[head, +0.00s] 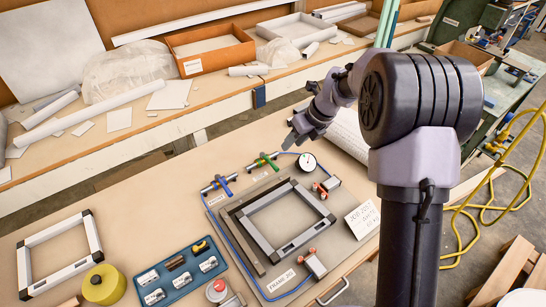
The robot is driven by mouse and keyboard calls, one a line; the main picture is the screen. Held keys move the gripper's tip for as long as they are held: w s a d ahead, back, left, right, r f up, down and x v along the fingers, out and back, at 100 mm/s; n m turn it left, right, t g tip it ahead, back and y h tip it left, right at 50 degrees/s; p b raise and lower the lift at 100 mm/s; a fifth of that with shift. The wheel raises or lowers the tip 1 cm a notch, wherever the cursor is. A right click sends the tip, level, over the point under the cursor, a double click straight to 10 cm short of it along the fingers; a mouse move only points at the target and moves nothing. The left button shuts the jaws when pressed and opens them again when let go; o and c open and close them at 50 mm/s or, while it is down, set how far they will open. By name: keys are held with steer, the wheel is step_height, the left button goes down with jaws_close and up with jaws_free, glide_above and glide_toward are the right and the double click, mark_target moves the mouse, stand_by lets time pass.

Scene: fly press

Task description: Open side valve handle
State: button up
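Two small valves stand at the back of the frame fixture on the table. One has a blue handle (223,184) and the other, farther right, has a green handle (266,161). Each has a small white label, too small to read, so I cannot tell which is the side valve. My gripper (297,138) is above and to the right of the green handle, near the round gauge, and looks apart from both handles. It is small and dark, and its finger gap is not clear.
The fixture plate (338,250) holds a metal frame (285,221), with a gauge (306,162) behind it. A blue tray (180,273), yellow roll (104,284) and another frame (60,255) lie left. A white roll (350,138) lies behind my arm.

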mark_target(274, 165)
steer(key=b+x, duration=0.5)
steer(key=x, duration=0.9)
steer(key=shift+w+a+f, duration=0.1)
steer(key=shift+a+f, duration=0.05)
steer(key=shift+f, duration=0.2)
jaws_close()
stand_by(0.4)
